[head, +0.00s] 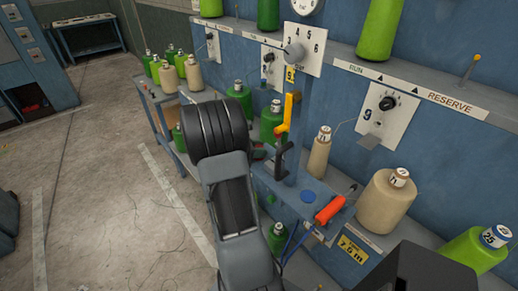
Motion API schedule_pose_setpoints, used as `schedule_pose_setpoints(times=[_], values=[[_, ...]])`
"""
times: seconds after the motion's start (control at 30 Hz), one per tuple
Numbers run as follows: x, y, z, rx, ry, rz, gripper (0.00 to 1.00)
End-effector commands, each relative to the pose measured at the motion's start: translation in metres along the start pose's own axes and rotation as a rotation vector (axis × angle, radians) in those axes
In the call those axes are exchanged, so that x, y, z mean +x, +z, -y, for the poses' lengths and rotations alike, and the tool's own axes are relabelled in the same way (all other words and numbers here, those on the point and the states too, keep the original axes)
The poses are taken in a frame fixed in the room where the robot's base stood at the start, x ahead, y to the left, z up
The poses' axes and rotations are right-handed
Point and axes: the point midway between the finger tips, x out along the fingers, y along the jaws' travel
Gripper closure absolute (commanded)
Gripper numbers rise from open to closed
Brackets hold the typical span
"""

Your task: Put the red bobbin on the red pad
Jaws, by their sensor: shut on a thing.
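My arm rises from the bottom centre and covers part of the ledge.
Beige cones (386,202) and (320,156) stand along the blue frame. Several green and beige cones crowd the left bench (147,92). The floor (95,190) at left is mostly clear.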

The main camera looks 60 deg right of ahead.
Motion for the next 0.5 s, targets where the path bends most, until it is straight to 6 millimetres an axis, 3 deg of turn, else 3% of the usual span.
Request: schedule_pose_setpoints(times=[0.47, 0.5], values=[[0.0028, -0.0071, 0.0000, 0.000, 0.000, 0.001, 0.90], [0.0027, -0.0068, 0.0000, 0.000, 0.001, 0.001, 0.66]])
